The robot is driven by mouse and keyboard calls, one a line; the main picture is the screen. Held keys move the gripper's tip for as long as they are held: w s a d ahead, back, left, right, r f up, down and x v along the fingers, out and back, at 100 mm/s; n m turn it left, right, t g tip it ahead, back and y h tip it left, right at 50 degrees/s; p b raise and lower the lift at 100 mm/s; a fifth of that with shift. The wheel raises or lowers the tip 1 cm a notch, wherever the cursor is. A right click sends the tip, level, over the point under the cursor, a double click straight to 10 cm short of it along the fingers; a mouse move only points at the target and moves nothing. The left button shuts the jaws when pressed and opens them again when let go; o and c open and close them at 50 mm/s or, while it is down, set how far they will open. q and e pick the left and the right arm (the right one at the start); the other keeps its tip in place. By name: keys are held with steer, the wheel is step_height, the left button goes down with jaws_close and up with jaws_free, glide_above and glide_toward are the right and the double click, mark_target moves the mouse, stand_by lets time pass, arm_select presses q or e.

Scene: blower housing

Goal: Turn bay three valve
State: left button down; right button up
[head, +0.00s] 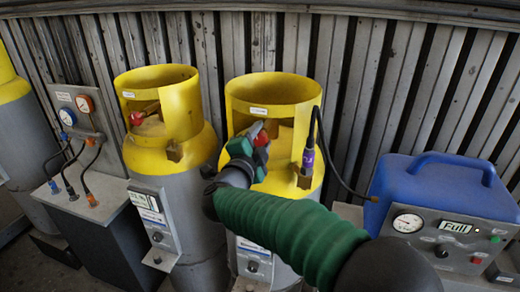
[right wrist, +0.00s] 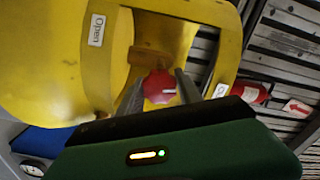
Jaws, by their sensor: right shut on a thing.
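My right gripper (head: 252,142) reaches into the collar opening of the yellow-topped grey cylinder (head: 272,90) in the middle of the head view. It is shut on that cylinder's red valve knob (head: 262,139). In the right wrist view the two grey fingers (right wrist: 158,92) stand on either side of the red knob (right wrist: 160,86), inside the yellow collar (right wrist: 55,55). A white label on the collar reads "Open" (right wrist: 97,30). I cannot read a bay number. My left gripper is not in view.
A second yellow-topped cylinder (head: 165,95) with its own red valve knob (head: 136,118) stands to the left. A gauge panel (head: 80,108) with hoses is farther left. A blue machine (head: 435,185) with a gauge and a "Full" display stands at right. A dark hose (head: 328,150) hangs beside the held valve.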

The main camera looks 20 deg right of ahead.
steer(key=shift+f+m+b, duration=0.25)
steer(key=shift+m+b, duration=1)
steer(key=shift+m, duration=0.05)
steer(key=o, duration=1.4)
steer(key=shift+r, duration=0.1)
steer(key=shift+c, duration=0.2)
steer(key=b+v, duration=0.2)
steer(key=v, duration=1.4)
steer(key=shift+s+a, duration=0.3)
